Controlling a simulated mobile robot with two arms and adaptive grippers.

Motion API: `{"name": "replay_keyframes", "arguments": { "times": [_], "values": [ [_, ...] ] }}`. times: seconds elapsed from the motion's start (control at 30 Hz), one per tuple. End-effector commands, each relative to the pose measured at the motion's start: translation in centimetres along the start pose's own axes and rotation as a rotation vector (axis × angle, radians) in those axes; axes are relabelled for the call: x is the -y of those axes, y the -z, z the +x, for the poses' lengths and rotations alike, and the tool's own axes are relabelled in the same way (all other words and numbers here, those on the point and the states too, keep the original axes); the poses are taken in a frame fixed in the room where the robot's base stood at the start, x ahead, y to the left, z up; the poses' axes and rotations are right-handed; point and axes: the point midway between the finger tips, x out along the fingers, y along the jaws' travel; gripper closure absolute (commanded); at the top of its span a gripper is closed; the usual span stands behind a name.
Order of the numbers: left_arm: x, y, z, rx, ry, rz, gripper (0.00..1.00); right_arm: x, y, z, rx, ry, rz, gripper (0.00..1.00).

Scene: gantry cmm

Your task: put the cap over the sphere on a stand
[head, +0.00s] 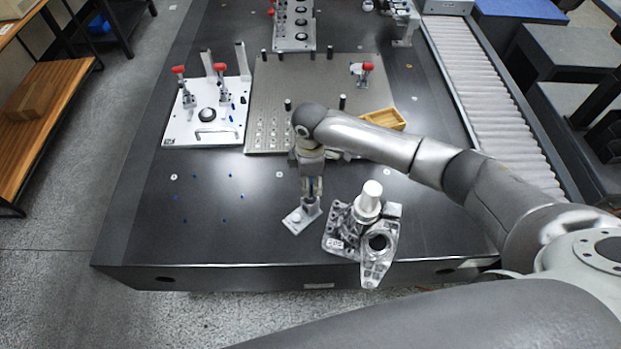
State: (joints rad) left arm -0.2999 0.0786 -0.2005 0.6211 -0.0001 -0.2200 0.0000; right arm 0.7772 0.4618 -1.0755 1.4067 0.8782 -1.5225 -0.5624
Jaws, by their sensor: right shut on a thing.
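My right gripper (312,198) points down near the front middle of the dark table. It is shut on a small grey piece at its fingertips; the fingers hide most of it, and I cannot tell for sure that it is the cap. Below and just left of the fingertips is a small light plate (291,226) with a small pale round thing (297,217) on it, possibly the sphere on its stand. I cannot tell whether the held piece touches the plate. My left gripper is not in view.
A metal casting (377,267) with a white cylinder (368,202) stands close on the right. Behind are a perforated plate (330,75), a wooden box (386,118) and a white clamp fixture (178,128). The table (210,245) is clear at front left.

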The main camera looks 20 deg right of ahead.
Motion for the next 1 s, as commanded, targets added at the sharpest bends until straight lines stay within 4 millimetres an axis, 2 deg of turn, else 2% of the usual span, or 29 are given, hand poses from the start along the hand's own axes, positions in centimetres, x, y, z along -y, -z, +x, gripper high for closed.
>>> {"name": "replay_keyframes", "arguments": {
  "times": [0.5, 1.0],
  "values": [
    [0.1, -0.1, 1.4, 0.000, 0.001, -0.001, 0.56, 0.0, 0.1, 2.5, -0.001, 0.000, 0.000, 0.79],
    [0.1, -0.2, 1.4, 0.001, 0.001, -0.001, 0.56, 0.0, 0.0, 2.7, 0.000, 0.000, 0.000, 0.79]
  ]
}}
